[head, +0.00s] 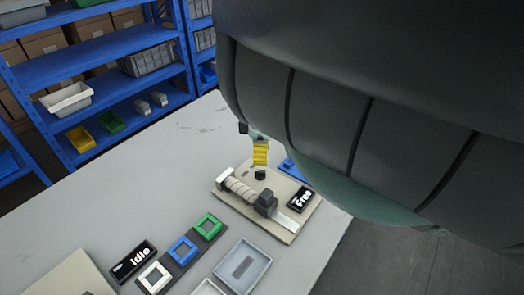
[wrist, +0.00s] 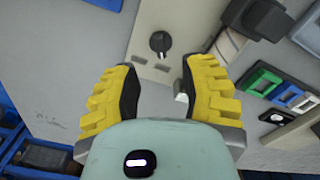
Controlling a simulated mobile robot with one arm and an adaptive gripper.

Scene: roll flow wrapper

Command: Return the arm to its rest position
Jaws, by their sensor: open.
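My gripper (wrist: 158,95) is open and empty in the wrist view, its two yellow fingers spread apart above the table. In the head view only a yellow finger (head: 260,153) of it shows, close to the far end of the flow wrapper board. My own dark arm fills the upper right of the head view and hides the rest of the gripper. The beige wrapper board (head: 236,205) carries a pale roll, a dark block and a black knob (head: 260,175). The knob also shows beyond the fingertips in the wrist view (wrist: 160,42), apart from them.
The grey table (head: 120,185) is bare at its left and back. White, blue and green square frames (head: 182,249), an "Idle" sign (head: 133,260), a "Free" sign (head: 300,199) and a grey tray (head: 242,266) lie near the board. A blue shelf (head: 95,45) stands behind.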

